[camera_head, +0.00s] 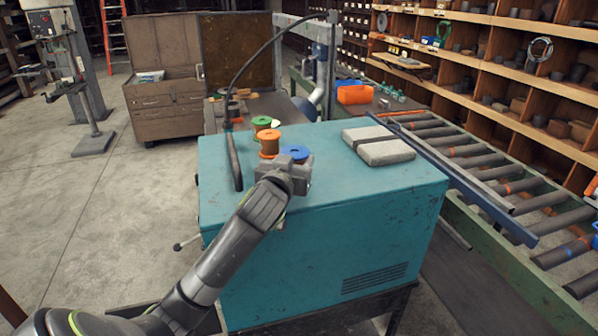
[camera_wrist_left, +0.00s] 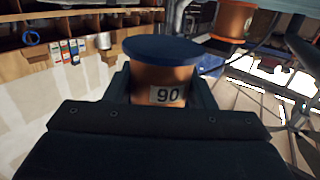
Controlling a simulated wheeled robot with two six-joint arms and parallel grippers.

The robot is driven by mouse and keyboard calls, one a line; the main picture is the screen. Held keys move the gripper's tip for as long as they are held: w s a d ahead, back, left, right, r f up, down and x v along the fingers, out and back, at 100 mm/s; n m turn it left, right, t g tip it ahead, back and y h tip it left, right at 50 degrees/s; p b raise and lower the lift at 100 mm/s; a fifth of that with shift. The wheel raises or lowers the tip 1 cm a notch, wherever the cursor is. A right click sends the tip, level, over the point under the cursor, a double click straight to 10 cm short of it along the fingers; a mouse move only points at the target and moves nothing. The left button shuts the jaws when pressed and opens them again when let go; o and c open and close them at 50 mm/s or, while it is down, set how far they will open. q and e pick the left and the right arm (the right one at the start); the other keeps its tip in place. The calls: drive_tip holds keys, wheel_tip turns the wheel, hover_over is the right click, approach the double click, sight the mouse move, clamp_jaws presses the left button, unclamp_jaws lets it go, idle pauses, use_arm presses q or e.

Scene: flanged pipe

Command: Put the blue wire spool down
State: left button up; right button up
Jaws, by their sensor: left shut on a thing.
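The blue wire spool (camera_head: 296,152) has a blue flange over a copper-coloured winding. My left gripper (camera_head: 289,170) is shut on it, near the front of the teal cabinet top (camera_head: 330,190). In the left wrist view the spool (camera_wrist_left: 160,52) is upright between the two fingers, with a "90" label facing the camera; my left gripper (camera_wrist_left: 160,92) hides its lower part. I cannot tell whether its base touches the cabinet top. My right gripper is not in view.
An orange spool (camera_head: 269,142) and a green spool (camera_head: 262,122) stand just behind and left of the held one. A grey block (camera_head: 378,145) lies at the right. The front right of the top is clear.

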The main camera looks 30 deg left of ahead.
use_arm(q)
drive_tip(key=f, duration=0.3)
drive_tip(key=shift+w, duration=0.2)
drive_tip(key=shift+s+f, duration=0.1)
drive_tip(key=shift+f, duration=0.35)
drive_tip(key=o, duration=1.1)
drive_tip(key=shift+f, duration=0.3)
drive_tip(key=shift+c, duration=0.2)
drive_tip(key=o, duration=0.4)
drive_tip(key=shift+r, duration=0.1)
drive_tip(key=shift+o, duration=0.2)
drive_tip(key=shift+r, duration=0.1)
drive_tip(key=b+v, duration=0.1)
drive_tip(key=v, duration=1.1)
drive_tip(key=shift+b, duration=0.35)
